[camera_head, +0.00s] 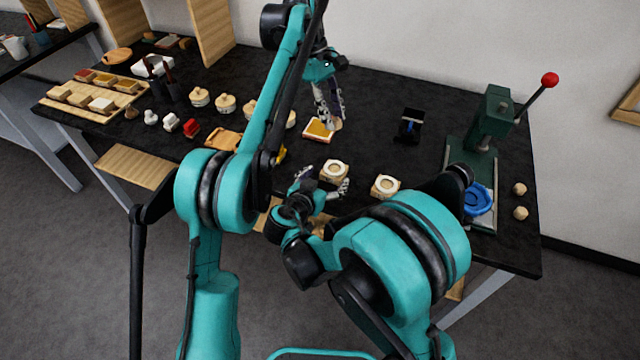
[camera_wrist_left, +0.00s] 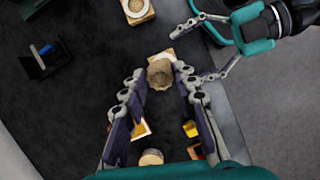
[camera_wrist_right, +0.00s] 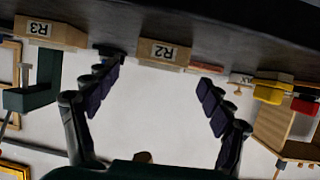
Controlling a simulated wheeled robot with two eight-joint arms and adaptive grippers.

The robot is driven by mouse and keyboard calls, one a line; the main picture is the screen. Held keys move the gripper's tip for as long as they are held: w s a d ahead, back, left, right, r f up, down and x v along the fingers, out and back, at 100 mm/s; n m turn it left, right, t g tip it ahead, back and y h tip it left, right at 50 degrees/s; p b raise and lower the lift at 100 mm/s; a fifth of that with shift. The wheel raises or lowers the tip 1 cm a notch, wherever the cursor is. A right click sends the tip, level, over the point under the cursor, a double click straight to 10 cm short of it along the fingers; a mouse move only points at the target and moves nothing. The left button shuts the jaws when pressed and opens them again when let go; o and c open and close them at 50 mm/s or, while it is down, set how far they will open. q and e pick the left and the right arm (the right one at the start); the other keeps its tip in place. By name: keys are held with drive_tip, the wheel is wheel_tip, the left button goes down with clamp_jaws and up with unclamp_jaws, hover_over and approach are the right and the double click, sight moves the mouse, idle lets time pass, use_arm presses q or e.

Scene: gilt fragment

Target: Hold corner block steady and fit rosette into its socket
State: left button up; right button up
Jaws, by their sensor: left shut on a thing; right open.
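A pale corner block (camera_head: 334,171) with a round socket in its top stands on the dark bench. In the right wrist view it is labelled R2 (camera_wrist_right: 165,51). My right gripper (camera_head: 323,187) is open, low at the bench's front, with its fingers spread around the block's near side; the right wrist view (camera_wrist_right: 155,95) shows the block beyond the fingertips. My left gripper (camera_head: 331,122) is shut on a brown scalloped rosette (camera_wrist_left: 160,74) and holds it above the bench, behind the block. In the left wrist view the rosette partly hides the block.
A second socketed block (camera_head: 385,186), labelled R3 (camera_wrist_right: 48,32), stands to the right. An orange-topped tray (camera_head: 318,130) lies under my left gripper. A black stand (camera_head: 409,126) is behind, and a green press (camera_head: 490,130) with a blue ring (camera_head: 480,199) is at right.

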drive_tip(key=x, duration=0.6)
drive_tip(key=shift+w+d, duration=0.1)
drive_tip(key=shift+w, duration=0.05)
drive_tip(key=c, duration=1.3)
use_arm(q)
wheel_tip(320, 180, down, 5)
drive_tip(key=d+n+t+y, duration=0.1)
drive_tip(key=n+t+y, duration=0.1)
drive_tip(key=n+y, duration=0.15)
use_arm(e)
drive_tip(key=shift+o, duration=0.2)
use_arm(q)
hover_over(335, 169)
drive_tip(key=shift+n, duration=0.35)
wheel_tip(335, 169, down, 6)
drive_tip(key=shift+f, duration=2.15)
